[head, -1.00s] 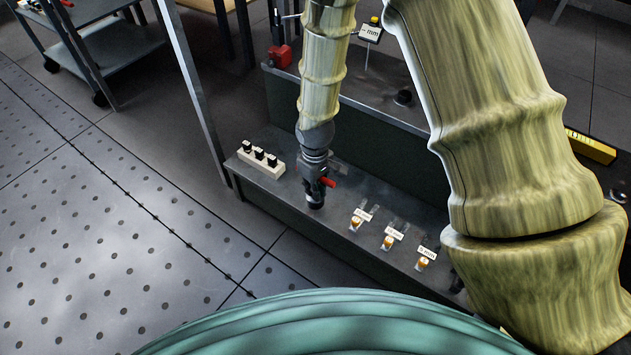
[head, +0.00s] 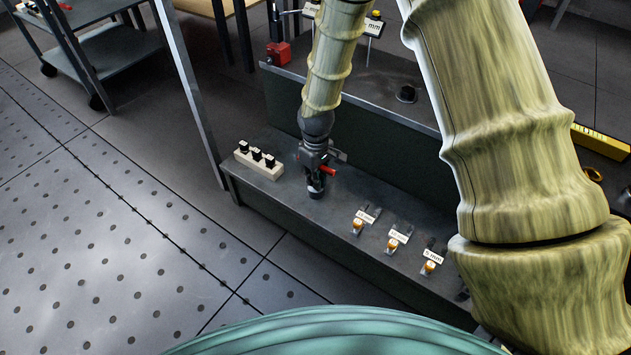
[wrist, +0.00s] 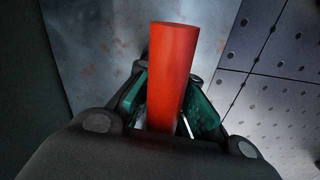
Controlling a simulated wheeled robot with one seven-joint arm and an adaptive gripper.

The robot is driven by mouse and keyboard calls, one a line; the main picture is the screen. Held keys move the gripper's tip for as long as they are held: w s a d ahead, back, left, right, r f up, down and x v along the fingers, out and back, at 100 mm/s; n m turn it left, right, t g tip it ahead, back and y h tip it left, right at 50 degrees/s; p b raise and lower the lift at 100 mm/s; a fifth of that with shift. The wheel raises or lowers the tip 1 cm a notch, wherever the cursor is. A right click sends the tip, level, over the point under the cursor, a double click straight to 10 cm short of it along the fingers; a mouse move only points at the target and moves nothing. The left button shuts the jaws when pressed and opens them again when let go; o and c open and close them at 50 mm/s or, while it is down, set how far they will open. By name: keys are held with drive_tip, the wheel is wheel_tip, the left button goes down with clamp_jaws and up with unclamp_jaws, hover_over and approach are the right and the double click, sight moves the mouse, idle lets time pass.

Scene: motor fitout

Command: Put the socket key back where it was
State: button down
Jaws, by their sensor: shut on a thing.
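The socket key has a red handle (wrist: 172,70) that stands up between my fingers in the wrist view. In the head view its red part (head: 328,171) shows at the side of my gripper (head: 313,172). My gripper is shut on it and hangs over the low grey step (head: 285,205) of the bench. A dark round end (head: 315,193) shows below the fingers. I cannot tell whether it touches the step. The key's lower part is hidden in the wrist view.
A pale block (head: 258,161) with several black pieces stands left of my gripper. Several labelled stations with orange-topped pieces (head: 391,244) line the step to the right. A raised bench top (head: 375,88) is behind. Perforated floor (head: 90,250) lies open at left.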

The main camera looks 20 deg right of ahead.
idle(0.3)
drive_tip(key=c, duration=1.5)
unclamp_jaws()
drive_tip(key=shift+c, duration=0.2)
wheel_tip(320, 180, up, 12)
drive_tip(key=p, duration=0.6)
drive_tip(key=shift+r, duration=0.1)
